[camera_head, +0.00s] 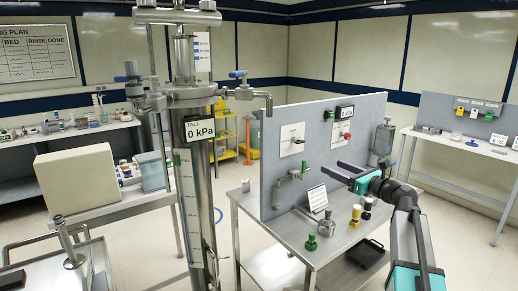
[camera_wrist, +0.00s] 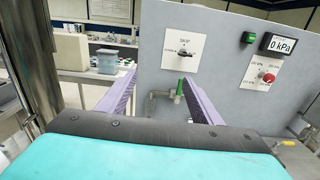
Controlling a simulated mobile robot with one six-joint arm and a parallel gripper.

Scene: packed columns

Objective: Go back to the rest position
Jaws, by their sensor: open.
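My gripper (camera_head: 343,174) is in front of the grey panel (camera_head: 350,108) that stands on the metal table, held above the table top. In the wrist view the two purple fingers of my gripper (camera_wrist: 156,92) are spread apart with nothing held between them. Beyond the fingers, a small tap with a green handle (camera_wrist: 179,92) shows on the panel. I cannot tell exactly how far the fingers are from the panel.
A tall steel column (camera_head: 192,200) labelled 0 kPa stands left of the table. Green, yellow-topped and black fittings and a small sign (camera_head: 317,197) stand on the table top. A side bench (camera_head: 465,145) is at the right. Floor shows between table and bench.

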